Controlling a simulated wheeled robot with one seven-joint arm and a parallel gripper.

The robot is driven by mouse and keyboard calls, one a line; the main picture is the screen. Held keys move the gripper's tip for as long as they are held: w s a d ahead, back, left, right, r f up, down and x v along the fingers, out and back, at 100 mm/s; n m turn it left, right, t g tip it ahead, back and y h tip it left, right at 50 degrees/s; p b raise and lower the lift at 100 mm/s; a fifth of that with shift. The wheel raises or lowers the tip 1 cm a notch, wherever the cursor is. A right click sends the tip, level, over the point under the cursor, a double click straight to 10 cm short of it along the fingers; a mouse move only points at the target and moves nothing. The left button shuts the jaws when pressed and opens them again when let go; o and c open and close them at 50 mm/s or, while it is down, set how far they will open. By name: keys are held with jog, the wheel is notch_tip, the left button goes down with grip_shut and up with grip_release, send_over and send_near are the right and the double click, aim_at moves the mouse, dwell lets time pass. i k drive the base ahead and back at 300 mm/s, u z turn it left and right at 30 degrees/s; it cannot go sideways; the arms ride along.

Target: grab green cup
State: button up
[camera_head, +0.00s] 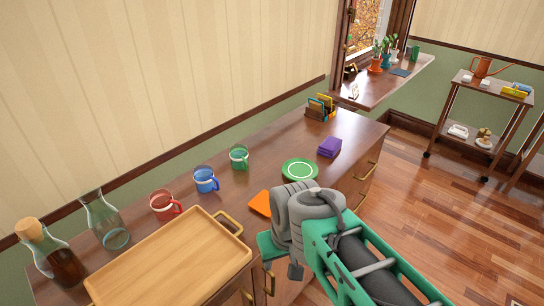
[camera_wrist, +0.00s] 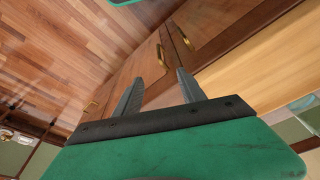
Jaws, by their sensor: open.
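The green cup (camera_head: 239,157) stands upright on the wooden cabinet top, towards the wall, to the right of a blue cup (camera_head: 206,180) and a red cup (camera_head: 165,204). My gripper (camera_wrist: 160,85) is open and empty in the wrist view, its two grey fingers apart in front of the cabinet's drawer fronts. In the head view my green and grey arm reaches over the cabinet's front edge, low and to the right of the green cup and well apart from it. The fingertips are hard to make out there. The green cup does not show in the wrist view.
A wooden tray (camera_head: 172,268) lies at the front left, with a carafe (camera_head: 105,222) and a corked bottle (camera_head: 50,256) behind it. An orange square (camera_head: 260,204), a green round coaster (camera_head: 300,170) and a purple stack (camera_head: 329,147) lie near my arm. The top around the green cup is clear.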

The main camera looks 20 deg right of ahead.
aim_at(241, 160)
jog(key=u, duration=3)
jog(key=k, duration=0.7)
jog(key=z, duration=1.4)
jog(key=i, duration=0.5)
